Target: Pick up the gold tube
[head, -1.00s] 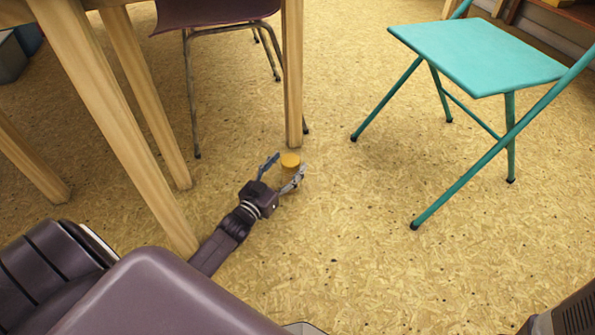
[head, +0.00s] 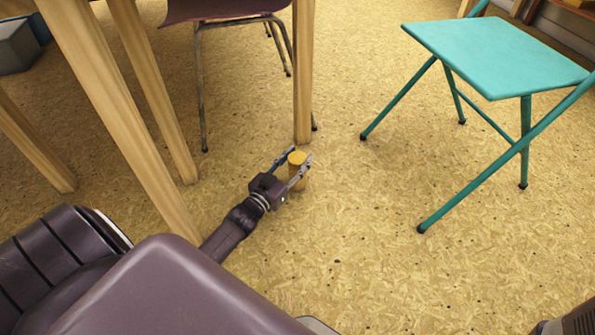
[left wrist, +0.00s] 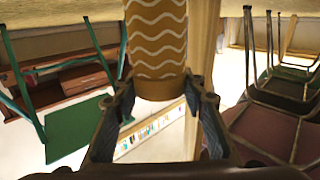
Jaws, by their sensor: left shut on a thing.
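The gold tube (head: 299,174) is a short upright cylinder beside the foot of a wooden table leg in the head view. My left gripper (head: 301,156) reaches it from the lower left, with its fingers shut on the tube's sides. In the left wrist view the tube (left wrist: 157,38) shows pale wavy lines and a plain band, between my left gripper's fingers (left wrist: 160,90). I cannot tell whether the tube touches the floor.
A wooden table leg (head: 303,75) stands just behind the tube. A dark chair (head: 225,10) is under the table at the back. A teal folding chair (head: 495,55) stands to the right. The floor (head: 350,220) between is clear.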

